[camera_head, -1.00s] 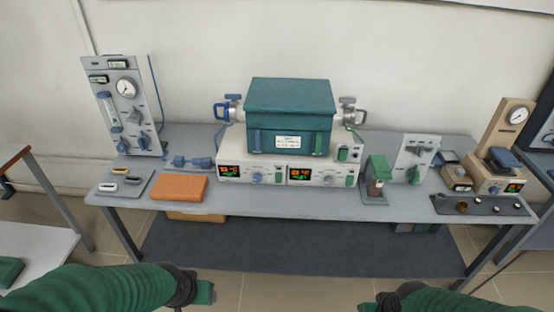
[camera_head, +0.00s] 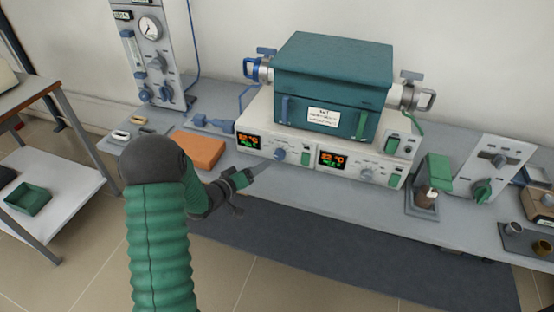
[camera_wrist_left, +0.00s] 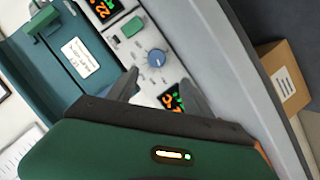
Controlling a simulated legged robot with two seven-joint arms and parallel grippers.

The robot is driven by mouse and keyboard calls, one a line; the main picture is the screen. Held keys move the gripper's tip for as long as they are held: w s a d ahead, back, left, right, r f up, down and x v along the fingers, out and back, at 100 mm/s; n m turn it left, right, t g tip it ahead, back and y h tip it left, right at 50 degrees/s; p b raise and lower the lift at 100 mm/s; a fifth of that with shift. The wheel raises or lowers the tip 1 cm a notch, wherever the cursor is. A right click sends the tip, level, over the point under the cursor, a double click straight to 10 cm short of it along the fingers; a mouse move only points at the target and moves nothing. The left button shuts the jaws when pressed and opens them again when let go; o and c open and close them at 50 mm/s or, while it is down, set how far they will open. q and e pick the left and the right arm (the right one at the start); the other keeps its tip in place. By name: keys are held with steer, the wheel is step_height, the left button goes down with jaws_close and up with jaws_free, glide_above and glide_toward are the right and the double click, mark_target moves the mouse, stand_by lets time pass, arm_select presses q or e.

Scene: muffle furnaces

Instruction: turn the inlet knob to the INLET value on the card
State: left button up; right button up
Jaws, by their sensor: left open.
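The grey gas panel (camera_head: 153,50) stands at the upper left, with a round gauge, a flow tube and several knobs. Two blue knobs, one lower left (camera_head: 145,95) and one lower right (camera_head: 164,92), sit near its bottom; I cannot read which is the inlet knob. A white card (camera_head: 323,116) is on the teal furnace (camera_head: 335,75); its writing is too small to read. It also shows in the wrist view (camera_wrist_left: 80,57). My left gripper (camera_head: 257,171) is open and apparently empty, in front of the furnace controls. The wrist view shows its fingers below a blue control knob (camera_wrist_left: 157,57).
An orange block (camera_head: 198,150) lies on the bench left of the controls. A blue valve fitting (camera_head: 212,122) and tubing lie behind it. A green-topped stand (camera_head: 435,170) is to the right. A side table with a green tray (camera_head: 28,198) is at the left.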

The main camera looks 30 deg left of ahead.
mark_target(278, 156)
arm_select(q)
steer(key=x, duration=0.2)
steer(key=d+x, duration=0.1)
steer(key=x, duration=0.2)
steer(key=b+x, duration=0.1)
steer(key=x, duration=0.1)
steer(key=shift+w+d, duration=0.25)
steer(key=shift+d, duration=0.05)
steer(key=x, duration=0.3)
steer(key=shift+w+a, duration=0.1)
steer(key=shift+a, duration=0.25)
steer(key=shift+w+a+f, duration=0.1)
steer(key=shift+w+a, duration=0.05)
steer(key=shift+a, duration=0.1)
steer(key=shift+d, duration=0.2)
steer(key=shift+c, duration=0.7)
steer(key=shift+d+r, duration=0.15)
steer(key=shift+r, duration=0.05)
steer(key=c, duration=0.5)
jaws_close()
arm_select(e)
steer(key=shift+w+d+f, duration=0.1)
steer(key=shift+d+f, duration=0.15)
steer(key=shift+f, duration=0.25)
steer(key=shift+w+d+f, duration=0.1)
steer(key=shift+d+f, duration=0.15)
steer(key=shift+f, duration=0.2)
